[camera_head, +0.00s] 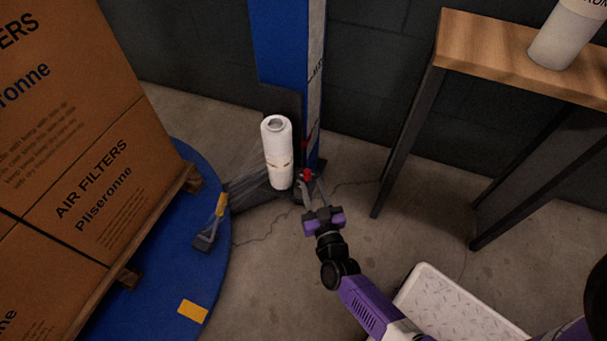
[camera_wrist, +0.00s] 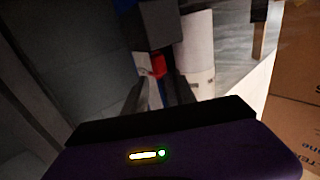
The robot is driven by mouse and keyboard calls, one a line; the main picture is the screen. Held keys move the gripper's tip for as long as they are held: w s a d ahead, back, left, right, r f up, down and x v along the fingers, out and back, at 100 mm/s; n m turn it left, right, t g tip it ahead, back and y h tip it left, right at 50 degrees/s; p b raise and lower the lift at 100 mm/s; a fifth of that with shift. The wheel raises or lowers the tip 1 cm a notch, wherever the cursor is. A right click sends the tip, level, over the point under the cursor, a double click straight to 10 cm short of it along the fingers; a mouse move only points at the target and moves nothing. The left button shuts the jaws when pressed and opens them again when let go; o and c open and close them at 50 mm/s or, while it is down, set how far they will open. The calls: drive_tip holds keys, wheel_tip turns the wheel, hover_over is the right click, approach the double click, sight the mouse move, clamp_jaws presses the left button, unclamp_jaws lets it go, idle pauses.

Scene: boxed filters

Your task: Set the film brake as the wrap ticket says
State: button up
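A small red part (camera_head: 307,174), which may be the film brake's knob, sits low on the blue mast (camera_head: 280,45) just right of the white film roll (camera_head: 277,150). My gripper (camera_head: 311,184) reaches up to it from below, fingers apart. In the wrist view the red part (camera_wrist: 157,66) shows beyond and between the two spread fingertips (camera_wrist: 158,85), under a dark block (camera_wrist: 160,22). I cannot tell if a finger touches it. The brake's setting cannot be read. I cannot make out a wrap ticket; a pale strip (camera_head: 316,80) on the mast carries dark marks too small to read.
Boxes of air filters (camera_head: 100,180) stand on a pallet on a blue turntable (camera_head: 215,255) at left, with clear film running from the roll towards them. A wooden-topped table (camera_head: 500,50) with a white cylinder (camera_head: 565,35) stands at right.

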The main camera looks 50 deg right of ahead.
sight(308, 176)
drive_tip(key=b+x, duration=0.2)
drive_tip(key=x, duration=0.4)
drive_tip(key=shift+d, duration=0.1)
clamp_jaws()
